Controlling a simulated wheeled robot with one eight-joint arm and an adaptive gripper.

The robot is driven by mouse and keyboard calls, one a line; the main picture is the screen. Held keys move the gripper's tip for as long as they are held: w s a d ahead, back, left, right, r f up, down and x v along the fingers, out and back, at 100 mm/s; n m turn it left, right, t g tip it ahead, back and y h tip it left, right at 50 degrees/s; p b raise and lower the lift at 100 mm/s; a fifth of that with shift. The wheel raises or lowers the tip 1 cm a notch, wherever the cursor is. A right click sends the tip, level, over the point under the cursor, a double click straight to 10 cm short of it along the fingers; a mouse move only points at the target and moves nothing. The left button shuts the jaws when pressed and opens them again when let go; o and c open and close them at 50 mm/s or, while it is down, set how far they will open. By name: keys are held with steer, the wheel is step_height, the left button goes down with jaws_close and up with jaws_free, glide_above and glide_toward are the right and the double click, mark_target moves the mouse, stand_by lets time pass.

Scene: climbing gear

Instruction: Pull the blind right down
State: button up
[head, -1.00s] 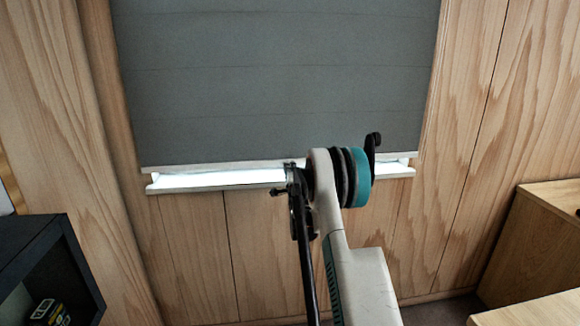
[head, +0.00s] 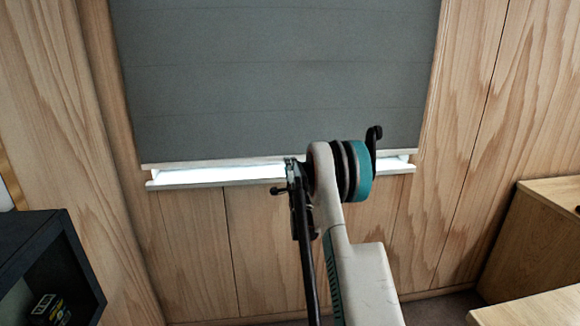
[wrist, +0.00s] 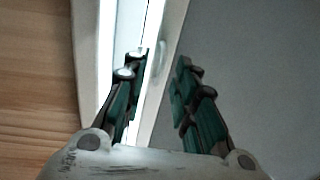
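The grey blind (head: 270,80) hangs over the window, with a pale bar along its bottom edge. A bright strip of window (head: 215,174) shows between this bar and the white sill (head: 220,185). In the wrist view the bar (wrist: 171,45) runs between the fingers of my gripper (wrist: 160,68), and a small pale tab shows on it. The fingers are apart, one over the bright gap and the other over the grey fabric (wrist: 250,70). I see no clear contact. In the head view my arm hides part of the bar, and the fingertips are hard to make out.
A black open shelf unit (head: 40,265) stands at the lower left, with small items inside. Wooden furniture (head: 540,235) stands at the lower right. Wood panelling (head: 490,140) surrounds the window, and the wall below the sill is bare.

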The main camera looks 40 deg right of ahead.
steer(key=v, duration=1)
steer(key=shift+s, duration=0.3)
steer(key=shift+a+f, duration=0.1)
steer(key=shift+a, duration=0.05)
